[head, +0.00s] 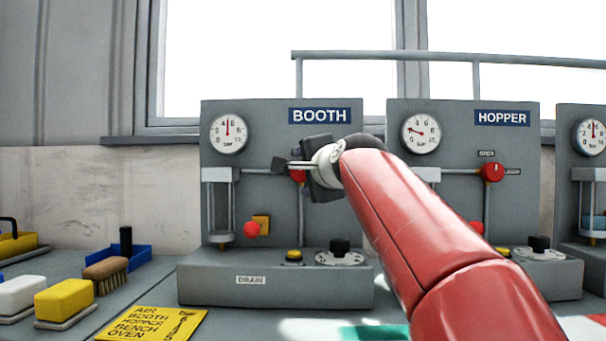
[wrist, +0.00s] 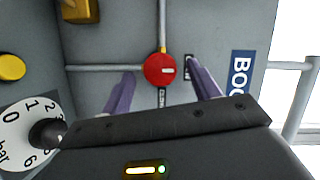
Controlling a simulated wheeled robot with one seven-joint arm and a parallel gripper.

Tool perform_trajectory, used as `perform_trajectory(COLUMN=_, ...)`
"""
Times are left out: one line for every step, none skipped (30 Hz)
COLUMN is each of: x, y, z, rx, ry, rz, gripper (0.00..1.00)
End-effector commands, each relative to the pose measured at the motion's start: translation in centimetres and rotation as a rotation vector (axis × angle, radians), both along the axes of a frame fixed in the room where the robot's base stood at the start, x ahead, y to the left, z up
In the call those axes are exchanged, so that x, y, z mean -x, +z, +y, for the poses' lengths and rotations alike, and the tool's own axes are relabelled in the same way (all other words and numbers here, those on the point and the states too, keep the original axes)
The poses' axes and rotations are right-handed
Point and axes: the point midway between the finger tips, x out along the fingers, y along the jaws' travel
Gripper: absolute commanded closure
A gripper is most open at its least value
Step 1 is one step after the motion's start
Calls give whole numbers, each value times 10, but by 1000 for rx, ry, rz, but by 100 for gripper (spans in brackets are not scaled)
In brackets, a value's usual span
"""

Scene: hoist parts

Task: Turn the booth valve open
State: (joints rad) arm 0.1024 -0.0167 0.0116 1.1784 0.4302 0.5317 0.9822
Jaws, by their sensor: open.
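The booth valve is a round red knob. In the head view the booth valve (head: 297,177) is mostly hidden behind my gripper, on the grey panel under the BOOTH sign (head: 319,116). In the wrist view the red knob (wrist: 159,70) shows fully, with a short pale mark on its face. Small labels lie beside it, too small to read. My gripper (wrist: 162,82) is open and empty. Its two purple-grey fingers stand on either side of the knob, with a gap on both sides. I cannot tell how deep the fingertips reach.
The booth panel also has a pressure gauge (head: 228,133), a red ball knob (head: 251,229), a yellow button (head: 293,256) and a black dial knob (head: 340,247). The hopper panel (head: 520,200) stands to the right. A brush (head: 105,268) and yellow block (head: 64,299) lie at the left.

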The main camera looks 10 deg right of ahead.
Motion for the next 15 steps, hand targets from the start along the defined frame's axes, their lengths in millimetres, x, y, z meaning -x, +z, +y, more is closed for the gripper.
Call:
perform_trajectory(x=10, y=0, z=-1, rx=1, ry=-1, rz=-2, gripper=39)
perform_trajectory(x=16, y=1, z=-2, rx=1, ry=-1, rz=-2, gripper=39)
perform_trajectory(x=23, y=1, z=-3, rx=2, ry=-1, rz=-1, gripper=39)
perform_trajectory(x=28, y=2, z=-3, rx=2, ry=0, rz=-2, gripper=39)
perform_trajectory(x=33, y=2, z=-4, rx=2, ry=0, rz=-3, gripper=39)
perform_trajectory(x=39, y=2, z=-4, rx=1, ry=0, rz=-2, gripper=39)
perform_trajectory(x=44, y=3, z=-5, rx=1, ry=0, rz=-2, gripper=39)
perform_trajectory(x=48, y=3, z=-5, rx=1, ry=0, rz=-1, gripper=39)
perform_trajectory(x=52, y=4, z=-6, rx=1, ry=0, rz=0, gripper=39)
perform_trajectory(x=55, y=4, z=-6, rx=1, ry=0, rz=0, gripper=39)
perform_trajectory(x=57, y=4, z=-7, rx=1, ry=0, rz=0, gripper=39)
perform_trajectory(x=59, y=4, z=-7, rx=1, ry=0, rz=1, gripper=39)
perform_trajectory(x=60, y=4, z=-7, rx=1, ry=0, rz=1, gripper=39)
perform_trajectory(x=61, y=4, z=-8, rx=1, ry=0, rz=1, gripper=39)
perform_trajectory(x=61, y=4, z=-8, rx=1, ry=0, rz=1, gripper=39)
